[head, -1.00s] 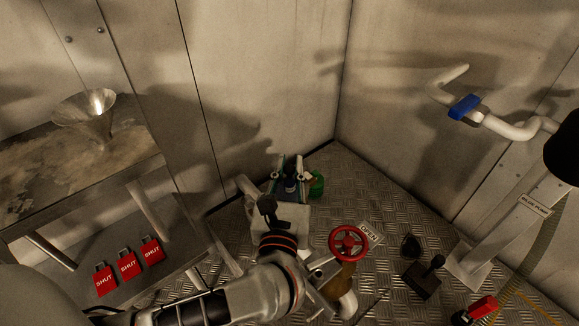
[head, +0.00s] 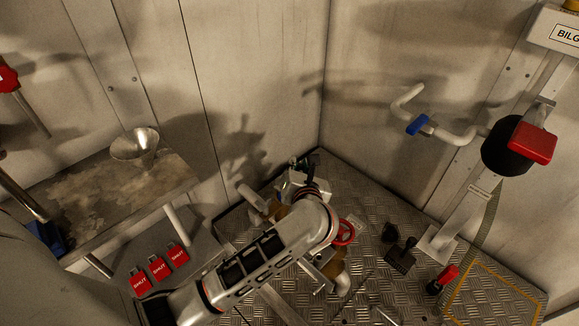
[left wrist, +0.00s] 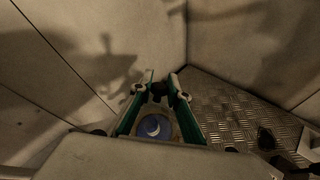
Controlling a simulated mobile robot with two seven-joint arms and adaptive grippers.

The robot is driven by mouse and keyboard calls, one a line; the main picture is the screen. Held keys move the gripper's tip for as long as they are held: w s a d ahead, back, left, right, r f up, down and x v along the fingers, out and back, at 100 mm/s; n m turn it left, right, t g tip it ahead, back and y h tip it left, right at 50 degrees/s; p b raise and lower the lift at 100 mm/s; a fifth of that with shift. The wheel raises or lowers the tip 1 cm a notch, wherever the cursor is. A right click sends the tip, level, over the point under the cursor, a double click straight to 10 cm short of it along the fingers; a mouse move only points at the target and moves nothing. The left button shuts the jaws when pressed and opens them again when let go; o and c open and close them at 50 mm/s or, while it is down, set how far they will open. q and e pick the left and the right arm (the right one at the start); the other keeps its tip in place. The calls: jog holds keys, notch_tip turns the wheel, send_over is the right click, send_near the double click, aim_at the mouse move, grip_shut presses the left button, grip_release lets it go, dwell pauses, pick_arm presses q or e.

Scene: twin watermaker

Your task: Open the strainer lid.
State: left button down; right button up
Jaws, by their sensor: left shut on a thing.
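My left gripper (head: 302,166) is at the far end of my arm, low in the corner of the room. In the left wrist view, its two teal fingers (left wrist: 160,97) close in around a small dark thing (left wrist: 158,88) near the tips; I cannot tell for sure that it is the strainer lid's handle. In the head view a bronze-coloured body (head: 281,211) beside a pale pipe (head: 252,196) shows partly behind my arm; it may be the strainer, but its lid is hidden. My right gripper is not in view.
A red handwheel (head: 345,232) stands right beside my forearm. A funnel (head: 135,146) sits on the table at the left, with red SHUT tags (head: 159,268) below. A bent pipe with a blue handle (head: 417,125) and a pump post stand at the right. Walls close in behind.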

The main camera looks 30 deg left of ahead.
pick_arm(q)
jog(key=shift+w+d+r+m+g+p, duration=0.1)
jog(key=shift+w+r+m+g+p, duration=0.2)
jog(key=shift+p, duration=0.2)
jog(key=shift+w+f, duration=0.1)
jog(key=shift+f, duration=0.1)
jog(key=c, duration=2)
grip_release()
jog(key=shift+o, duration=0.2)
jog(key=v, duration=0.7)
jog(key=shift+d, duration=0.2)
jog(key=shift+r, duration=0.1)
